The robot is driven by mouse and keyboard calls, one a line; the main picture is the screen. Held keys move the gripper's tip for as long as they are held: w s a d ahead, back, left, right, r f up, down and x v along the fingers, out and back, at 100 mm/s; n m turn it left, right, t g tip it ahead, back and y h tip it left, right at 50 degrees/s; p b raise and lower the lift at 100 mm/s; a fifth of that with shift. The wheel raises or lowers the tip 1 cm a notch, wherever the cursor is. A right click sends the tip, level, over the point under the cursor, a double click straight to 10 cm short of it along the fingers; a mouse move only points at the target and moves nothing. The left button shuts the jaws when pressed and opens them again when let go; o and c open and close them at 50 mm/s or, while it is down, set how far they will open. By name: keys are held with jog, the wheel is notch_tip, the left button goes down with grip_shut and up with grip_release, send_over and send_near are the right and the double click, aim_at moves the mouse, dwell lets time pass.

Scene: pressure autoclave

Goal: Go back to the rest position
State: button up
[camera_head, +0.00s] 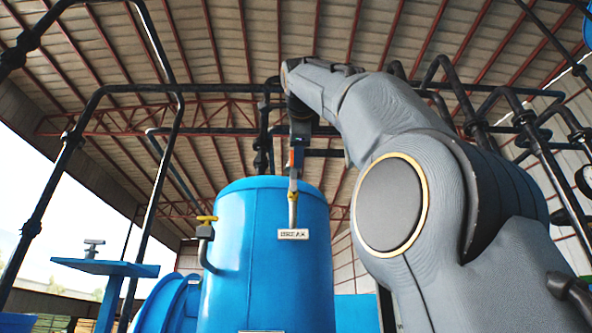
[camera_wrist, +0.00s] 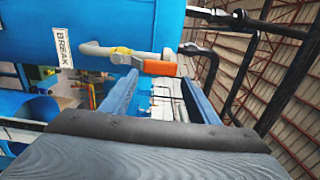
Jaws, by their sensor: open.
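My gripper (camera_wrist: 160,84) is open, with its two blue fingers apart in the wrist view. An orange handle end (camera_wrist: 160,68) shows at the fingertips, between them in the picture; I cannot tell whether it touches either finger. The handle joins a yellow valve part (camera_wrist: 122,55) and a grey pipe (camera_wrist: 95,49) on the blue tank (camera_wrist: 110,20). In the head view my arm reaches up and over from the right, and its end hangs down in front of the tank (camera_head: 265,275). The orange handle (camera_head: 290,157) shows there, above a white BREAK label (camera_head: 293,234).
A second valve with a yellow handle (camera_head: 206,219) is on the tank's left side. Dark pipes (camera_head: 110,88) run overhead and at the right (camera_head: 545,150). A blue stand (camera_head: 105,267) is at the left.

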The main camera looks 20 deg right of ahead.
jog(key=shift+v, duration=1.15)
jog(key=shift+a, duration=0.1)
